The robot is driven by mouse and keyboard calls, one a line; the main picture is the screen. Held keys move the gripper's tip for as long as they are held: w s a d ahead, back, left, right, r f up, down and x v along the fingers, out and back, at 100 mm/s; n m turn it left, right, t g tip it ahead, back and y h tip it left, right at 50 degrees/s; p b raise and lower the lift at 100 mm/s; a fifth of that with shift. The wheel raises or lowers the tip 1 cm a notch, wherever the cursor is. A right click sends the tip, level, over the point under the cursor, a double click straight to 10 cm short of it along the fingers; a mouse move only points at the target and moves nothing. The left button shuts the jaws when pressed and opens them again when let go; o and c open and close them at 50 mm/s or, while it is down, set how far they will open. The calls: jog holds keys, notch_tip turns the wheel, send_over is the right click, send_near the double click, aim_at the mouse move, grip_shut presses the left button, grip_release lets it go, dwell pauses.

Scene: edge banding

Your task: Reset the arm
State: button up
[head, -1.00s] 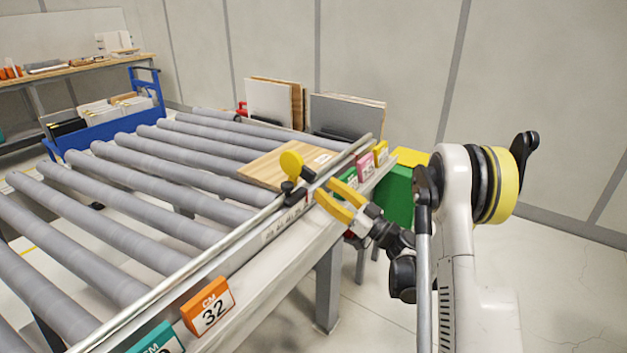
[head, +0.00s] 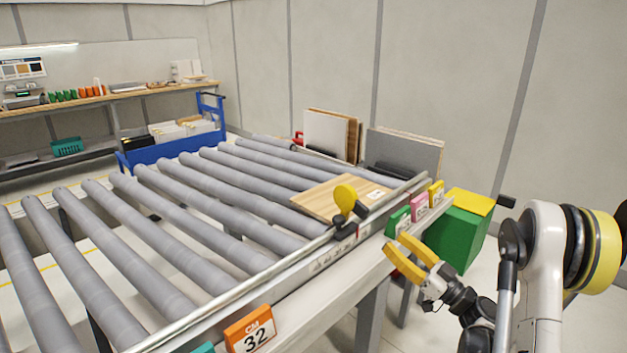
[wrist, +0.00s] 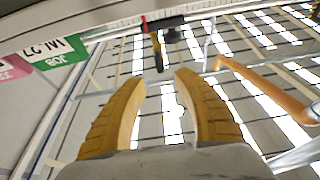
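My gripper shows in the head view (head: 399,243) with two yellow fingers, at the near side of the roller conveyor's edge. In the wrist view (wrist: 160,78) its fingers are spread apart with nothing between them. The yellow-and-black clamp (head: 345,205) stands on the conveyor's side rail, beside a light wooden board (head: 318,198) on the rollers. My gripper is apart from the clamp, to its lower right. The black clamp part also shows ahead of the fingers in the wrist view (wrist: 158,50).
The roller conveyor (head: 200,225) fills the middle. An orange tag marked 32 (head: 250,330) and a green tag (head: 398,222) sit on its edge. A green box with a yellow top (head: 455,238) stands close behind my gripper. Upright panels (head: 403,150), a blue cart (head: 170,151) and a workbench (head: 120,97) stand farther back.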

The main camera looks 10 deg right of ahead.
jog(key=s+a+r+m+g+h, duration=0.2)
jog(key=s+a+g, duration=0.15)
jog(key=a, duration=0.45)
jog(key=s+a+r+m+g+h, duration=0.1)
jog(key=s+a+r+g+h, duration=0.15)
jog(key=a+g, duration=0.4)
jog(key=s+d+f+m+h, duration=0.1)
jog(key=s+h, duration=0.3)
jog(key=s, duration=0.6)
jog(key=s+d+f+m+h, duration=0.1)
jog(key=s+m+h, duration=0.2)
jog(key=s, duration=0.8)
jog(key=shift+s+f+g+h, duration=0.25)
jog(key=shift+f+g+h, duration=0.1)
jog(key=shift+h, duration=0.4)
